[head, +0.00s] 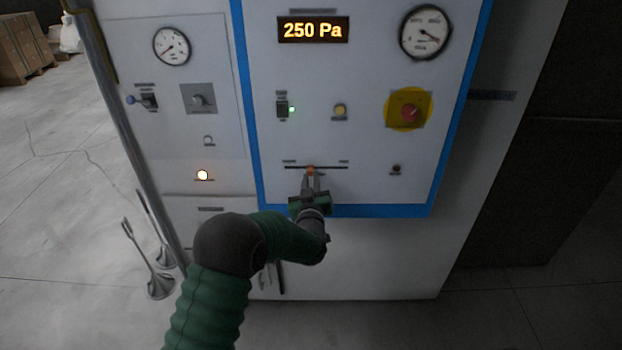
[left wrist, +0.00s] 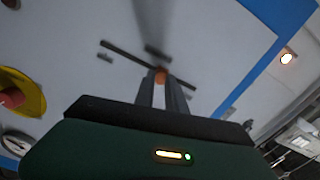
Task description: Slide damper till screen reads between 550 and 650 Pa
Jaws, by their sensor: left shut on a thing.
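The screen (head: 313,30) at the top of the blue-framed panel reads 250 Pa. The damper is an orange knob (head: 310,170) on a dark horizontal slot (head: 335,167) low on the panel, near the middle of the slot. My left gripper (head: 310,176) is shut on the orange knob. In the left wrist view the knob (left wrist: 161,75) sits between the two fingertips, with the slot (left wrist: 122,54) running past it. The fingers hide part of the knob. My right gripper shows in neither view.
Round gauges (head: 426,32) sit higher up. Metal stands (head: 160,285) are on the floor at left.

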